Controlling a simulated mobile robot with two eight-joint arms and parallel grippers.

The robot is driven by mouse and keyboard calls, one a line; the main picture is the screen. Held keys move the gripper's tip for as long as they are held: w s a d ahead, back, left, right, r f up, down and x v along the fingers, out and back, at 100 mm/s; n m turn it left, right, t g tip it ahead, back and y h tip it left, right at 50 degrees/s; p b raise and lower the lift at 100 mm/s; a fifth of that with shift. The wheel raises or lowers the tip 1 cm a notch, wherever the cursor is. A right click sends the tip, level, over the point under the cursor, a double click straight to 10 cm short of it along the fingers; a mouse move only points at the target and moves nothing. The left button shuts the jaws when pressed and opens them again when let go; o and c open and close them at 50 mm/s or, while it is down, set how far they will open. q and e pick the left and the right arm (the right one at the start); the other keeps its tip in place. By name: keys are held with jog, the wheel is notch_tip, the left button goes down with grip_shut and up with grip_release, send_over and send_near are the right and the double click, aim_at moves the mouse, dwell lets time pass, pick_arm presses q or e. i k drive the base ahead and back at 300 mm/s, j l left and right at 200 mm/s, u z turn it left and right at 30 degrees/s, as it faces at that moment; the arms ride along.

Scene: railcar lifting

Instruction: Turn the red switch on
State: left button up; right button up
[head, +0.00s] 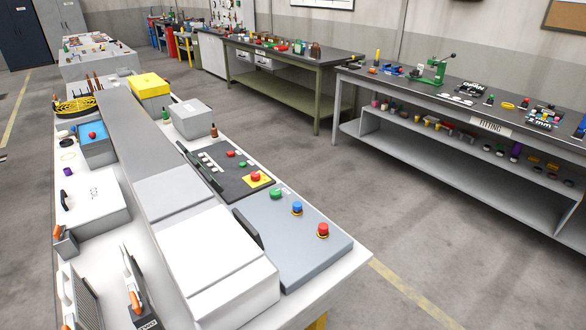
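Several red knobs or buttons show on the near workbench, and I cannot tell which one is the red switch. One red button (323,230) stands upright on the grey sloped panel (292,248), beside a blue button (297,207) and a green one (277,193). Another red button (256,176) sits on a yellow square on the black panel (226,188). A smaller red button (231,154) is farther back on that panel. A red knob (92,135) sits on a blue-topped box (97,148) at left. Neither of my grippers is in view.
Grey and white boxes (205,258) fill the middle of the near bench. Orange-handled tools (135,290) lie at lower left. A grey-topped bench (475,97) with small parts stands at right, a green-framed bench (285,90) behind. Open floor (440,230) lies right of the near bench.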

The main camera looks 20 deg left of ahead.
aim_at(255, 175)
jog(key=i+l+z, duration=0.45)
jog(key=i, duration=0.3)
jog(key=i+l+z, duration=0.2)
jog(key=i, duration=0.2)
jog(key=i+u, duration=0.85)
jog(key=i+l+u, duration=0.2)
jog(key=u, duration=0.2)
jog(key=i+u, duration=0.15)
jog(key=u, duration=0.25)
jog(key=i+l+u, duration=0.1)
jog(key=u, duration=0.3)
jog(key=i+l+u, duration=0.1)
jog(key=u, duration=0.3)
jog(key=i+l+u, duration=0.15)
jog(key=u, duration=0.3)
jog(key=i+l+u, duration=0.15)
jog(key=u, duration=0.3)
jog(key=i+l+u, duration=0.15)
jog(key=u, duration=0.35)
jog(key=l+u, duration=0.25)
jog(key=u, duration=0.2)
jog(key=i+l+u, duration=0.2)
jog(key=l+u, duration=0.25)
